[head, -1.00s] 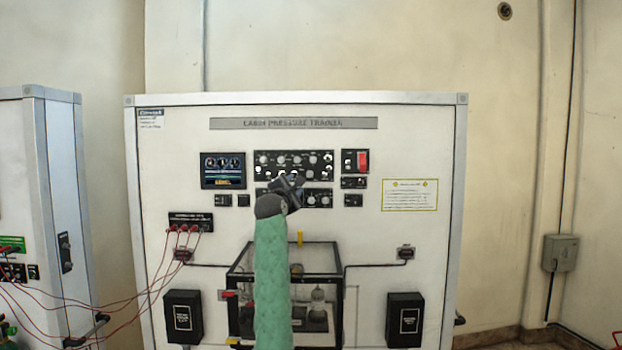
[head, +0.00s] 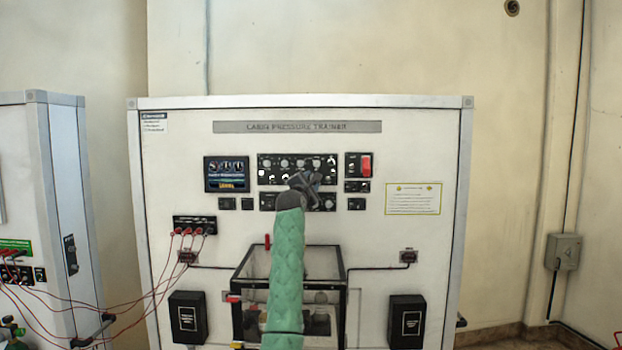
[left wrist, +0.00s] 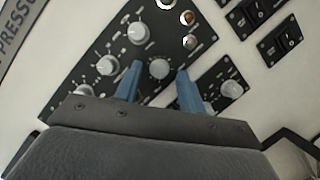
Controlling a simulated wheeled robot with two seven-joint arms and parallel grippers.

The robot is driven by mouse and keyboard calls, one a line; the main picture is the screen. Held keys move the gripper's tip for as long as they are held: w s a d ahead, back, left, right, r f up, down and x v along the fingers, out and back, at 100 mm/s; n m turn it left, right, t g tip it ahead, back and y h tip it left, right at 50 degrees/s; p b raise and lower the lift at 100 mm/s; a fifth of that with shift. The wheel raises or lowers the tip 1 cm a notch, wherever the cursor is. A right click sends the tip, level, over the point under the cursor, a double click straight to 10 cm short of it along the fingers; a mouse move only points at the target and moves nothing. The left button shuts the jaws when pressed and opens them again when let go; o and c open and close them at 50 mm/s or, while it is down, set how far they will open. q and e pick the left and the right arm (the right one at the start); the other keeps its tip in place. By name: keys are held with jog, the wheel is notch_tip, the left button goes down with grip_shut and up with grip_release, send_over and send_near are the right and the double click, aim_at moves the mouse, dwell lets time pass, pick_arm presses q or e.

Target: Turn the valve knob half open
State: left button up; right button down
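The trainer's black control panel (head: 262,170) has several grey knobs; I cannot tell which is the valve knob. My left gripper (head: 306,182) is in front of the panel's lower part and hides some knobs. In the left wrist view, the left gripper (left wrist: 160,67) is open, with its blue fingers apart. One round grey knob (left wrist: 159,69) shows between the fingertips. I cannot tell whether the fingers touch it or how far they are from it. My right gripper is not in view.
Other grey knobs (left wrist: 138,33) sit close to the fingers, and another knob (left wrist: 232,89) lies to their right. A clear-walled box (head: 342,262) with a dark frame stands below, partly behind my arm. Red cables (head: 150,292) hang at the left.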

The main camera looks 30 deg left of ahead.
pick_arm(q)
jog(key=shift+w, duration=0.25)
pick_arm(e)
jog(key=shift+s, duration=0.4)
pick_arm(q)
grip_shut()
jog(key=shift+m, duration=0.4)
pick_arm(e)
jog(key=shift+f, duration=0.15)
